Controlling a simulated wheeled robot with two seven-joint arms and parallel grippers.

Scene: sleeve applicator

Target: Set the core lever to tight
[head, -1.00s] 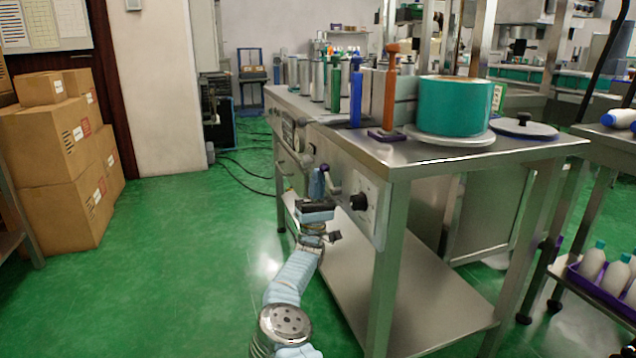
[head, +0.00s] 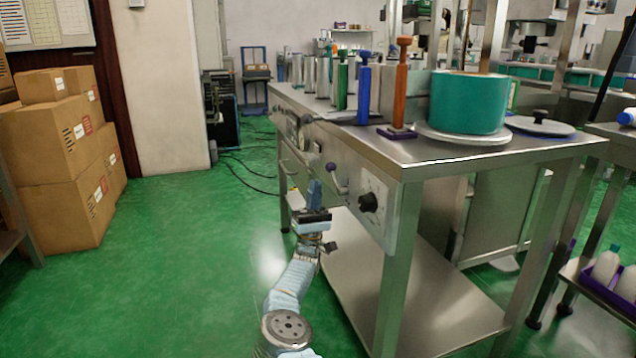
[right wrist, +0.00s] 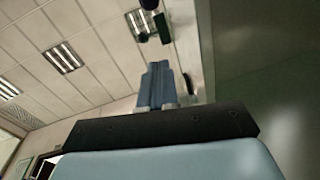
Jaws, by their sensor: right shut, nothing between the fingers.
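A short lever with a dark purple knob (head: 332,169) sticks out from the front side panel of the steel machine table (head: 430,150). Its knob end points up and left. A black rotary knob (head: 368,202) on a pale dial plate sits to its right. The lever's markings are too small to read. My right gripper (head: 315,190) is shut and empty, its blue fingers pointing up. It is just left of and below the lever, apart from it in the picture. The shut fingers also show in the right wrist view (right wrist: 160,85). My left gripper is not in view.
A teal roll (head: 468,104) on a round plate, an orange post (head: 400,90) and a blue post (head: 364,90) stand on the table top. A grey bar with a dark end (head: 308,118) lies near the table's far edge. Open green floor (head: 200,260) is on the left.

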